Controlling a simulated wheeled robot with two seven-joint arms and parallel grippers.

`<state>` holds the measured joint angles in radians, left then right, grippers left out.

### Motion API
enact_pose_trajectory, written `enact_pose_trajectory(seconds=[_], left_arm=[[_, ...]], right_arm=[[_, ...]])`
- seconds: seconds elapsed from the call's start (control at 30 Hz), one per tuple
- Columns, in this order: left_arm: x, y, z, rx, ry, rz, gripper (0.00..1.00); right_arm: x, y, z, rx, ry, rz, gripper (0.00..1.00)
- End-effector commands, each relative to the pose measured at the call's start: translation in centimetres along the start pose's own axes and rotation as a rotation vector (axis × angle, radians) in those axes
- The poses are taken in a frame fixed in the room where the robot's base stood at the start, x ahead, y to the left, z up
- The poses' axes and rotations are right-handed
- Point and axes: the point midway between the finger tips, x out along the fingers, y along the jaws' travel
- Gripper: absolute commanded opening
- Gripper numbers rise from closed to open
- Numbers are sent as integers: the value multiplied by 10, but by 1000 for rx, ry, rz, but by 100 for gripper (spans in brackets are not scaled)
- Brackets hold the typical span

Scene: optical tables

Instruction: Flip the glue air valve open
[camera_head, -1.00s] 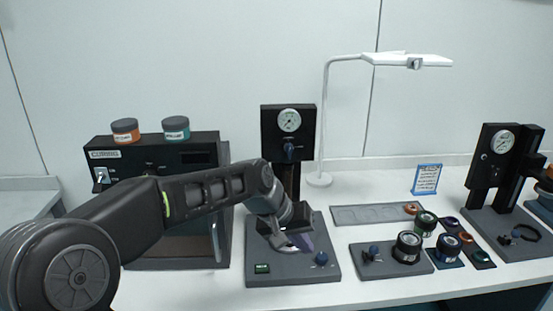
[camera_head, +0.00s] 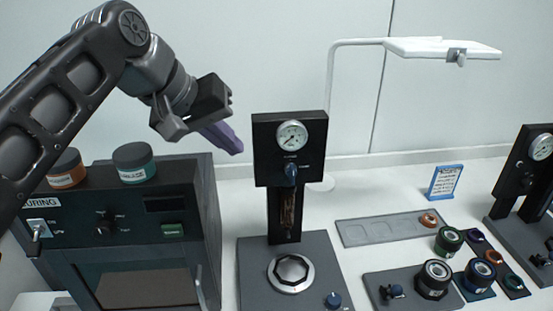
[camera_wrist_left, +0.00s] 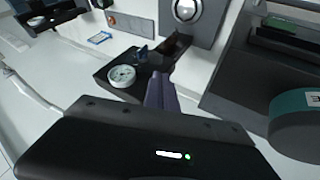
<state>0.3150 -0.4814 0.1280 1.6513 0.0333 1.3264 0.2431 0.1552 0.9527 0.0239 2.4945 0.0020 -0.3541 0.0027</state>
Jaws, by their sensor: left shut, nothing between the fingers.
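The glue air valve is a small blue lever (camera_head: 291,173) on the front of a black gauge head (camera_head: 262,150), below a round white dial (camera_head: 291,135). The lever appears to point down; small labels lie beside it, too small to read. In the left wrist view the blue lever (camera_wrist_left: 143,53) shows beyond the fingers, next to the dial (camera_wrist_left: 122,76). My left gripper (camera_head: 238,149) is shut and empty, its purple fingers pointing right and down, left of the gauge head and apart from the lever. The purple fingers (camera_wrist_left: 161,91) also show in the left wrist view.
A black curing box (camera_head: 130,235) with orange (camera_head: 66,170) and teal (camera_head: 134,163) jars on top stands at left, under my arm. The gauge stand's grey base (camera_head: 255,275) holds a round silver piece (camera_head: 290,273). A white lamp (camera_head: 440,50) rises behind, right.

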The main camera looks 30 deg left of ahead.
Motion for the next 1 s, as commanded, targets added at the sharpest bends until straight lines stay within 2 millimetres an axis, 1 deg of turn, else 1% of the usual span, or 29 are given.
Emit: enact_pose_trajectory(seconds=[0.23,0.37,0.57,0.83,0.9,1.0], left_arm=[[5,0,0,0,-2,0,0],[16,0,0,-1,-3,-1,0],[47,0,0,-1,-5,-1,0],[102,0,1,-1,-6,-1,0],[105,13,-1,3,-3,0,0],[112,24,-1,2,-3,0,0]], right_arm=[[0,0,0,0,0,0,36],[-1,-1,0,0,0,0,36],[-4,-1,0,0,0,1,36],[-10,-3,1,1,-2,3,36],[-16,-5,1,3,-3,4,36],[-20,-6,2,4,-5,6,36]])
